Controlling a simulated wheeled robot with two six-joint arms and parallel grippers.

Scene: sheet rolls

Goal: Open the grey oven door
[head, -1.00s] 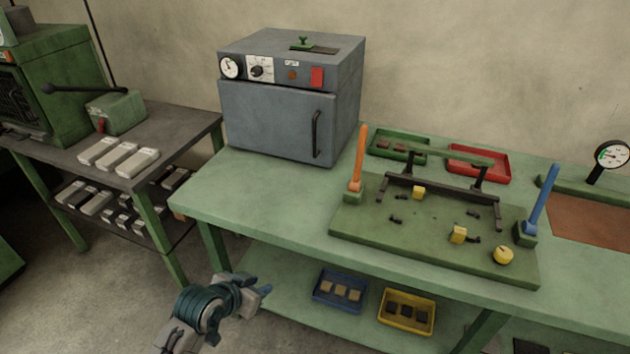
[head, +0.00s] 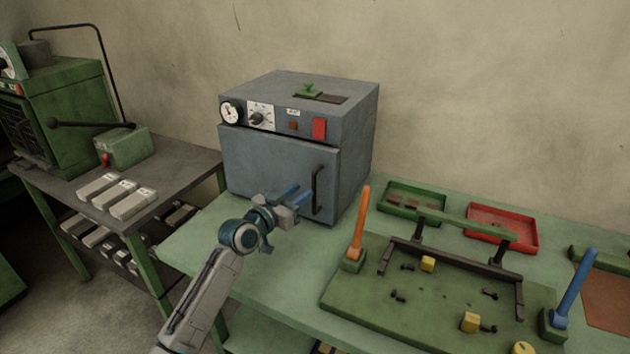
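The grey oven (head: 298,135) stands on the green bench at centre-left in the head view. Its door (head: 262,164) looks shut flat against the front. The dark vertical door handle (head: 316,192) is on the right side of the door. My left gripper (head: 300,195) is in front of the door, just left of the handle, with its blue fingers pointing toward it. The fingers look apart, with nothing between them. I cannot tell whether a fingertip touches the handle. My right gripper is not in view.
A green fixture board (head: 420,300) with an orange lever (head: 360,225) and a blue lever (head: 574,290) lies right of the oven. Green (head: 414,217) and red (head: 484,240) trays sit behind it. A grey side table (head: 185,160) stands left.

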